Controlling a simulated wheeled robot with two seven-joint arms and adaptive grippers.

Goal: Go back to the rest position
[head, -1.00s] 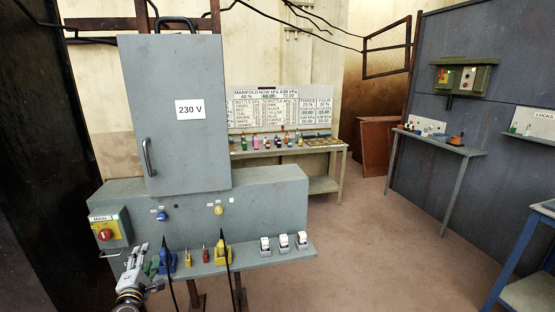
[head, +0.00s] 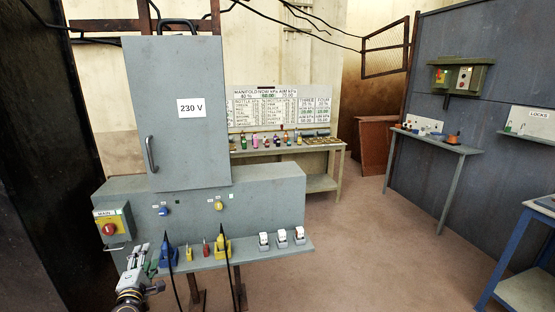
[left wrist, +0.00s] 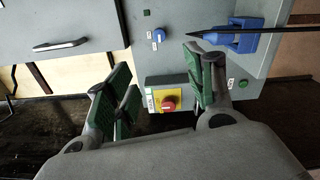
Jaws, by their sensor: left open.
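My left gripper (head: 140,262) is at the lower left of the head view, in front of the left end of the grey bench. In the left wrist view its green-padded fingers (left wrist: 164,92) are spread apart with nothing between them. Beyond them is a red rotary switch on a yellow plate (left wrist: 167,103), which also shows in the head view as the MAIN switch (head: 110,227). My right gripper is in neither view.
Blue (head: 168,256) and yellow (head: 222,248) plugs with black cables stand on the shelf, beside several white-topped boxes (head: 282,238). A blue table (head: 520,250) is at right. The floor between is clear.

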